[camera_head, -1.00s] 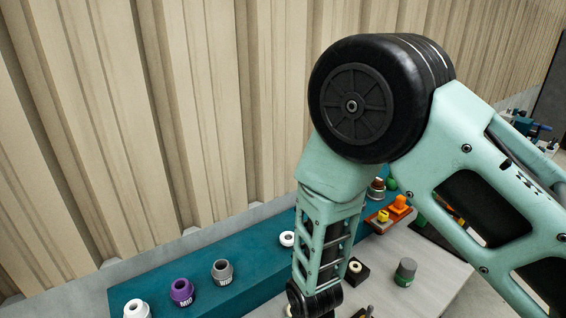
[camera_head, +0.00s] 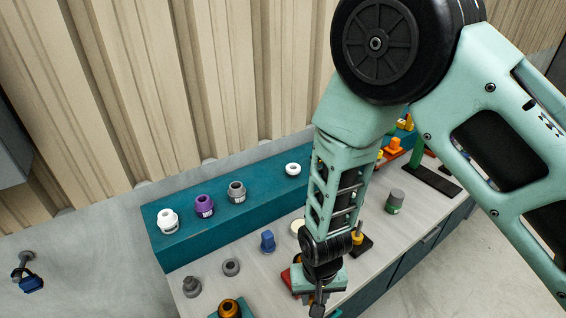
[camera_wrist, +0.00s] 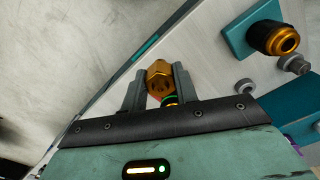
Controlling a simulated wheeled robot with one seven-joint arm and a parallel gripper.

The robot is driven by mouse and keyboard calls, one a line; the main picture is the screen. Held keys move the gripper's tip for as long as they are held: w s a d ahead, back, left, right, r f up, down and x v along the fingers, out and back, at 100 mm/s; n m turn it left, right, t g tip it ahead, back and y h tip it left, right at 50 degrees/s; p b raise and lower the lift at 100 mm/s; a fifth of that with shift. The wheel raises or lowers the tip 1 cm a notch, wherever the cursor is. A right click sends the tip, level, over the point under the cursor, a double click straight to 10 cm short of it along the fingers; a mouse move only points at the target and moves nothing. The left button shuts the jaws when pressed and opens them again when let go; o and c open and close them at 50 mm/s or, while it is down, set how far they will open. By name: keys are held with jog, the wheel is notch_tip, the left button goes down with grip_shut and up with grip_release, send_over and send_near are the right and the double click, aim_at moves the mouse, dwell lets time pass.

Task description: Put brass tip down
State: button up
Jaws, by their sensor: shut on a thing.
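The brass tip (camera_wrist: 160,79) is a gold-coloured piece with a hex-like body and a hole in its face. It sits between the two fingers of my gripper (camera_wrist: 157,88) in the wrist view, and the gripper is shut on it. A green ring shows just behind it. In the head view my gripper (camera_head: 318,306) is over the front part of the bench, near the bottom edge. The tip is not clear to me in that view.
The bench top (camera_head: 345,270) holds a blue piece (camera_head: 267,241), a grey ring (camera_head: 231,267), a grey-green cylinder (camera_head: 395,201) and a brass-coloured fitting (camera_head: 230,309) on a teal base. A teal raised shelf (camera_head: 252,208) behind carries purple, white and grey collars. The bench edge is close to my gripper.

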jog(key=w+d+f+b, duration=0.3)
jog(key=d+b, duration=0.1)
jog(key=d, duration=0.4)
jog(key=w+d+f+b, duration=0.3)
jog(key=d+f+b, duration=0.1)
jog(key=d, duration=0.5)
jog(key=w+d+f+b, duration=0.3)
jog(key=d+b, duration=0.3)
jog(key=d, duration=0.2)
jog(key=shift+w+d+f+m, duration=0.2)
jog(key=shift+w+f+m, duration=0.2)
jog(key=shift+f, duration=0.25)
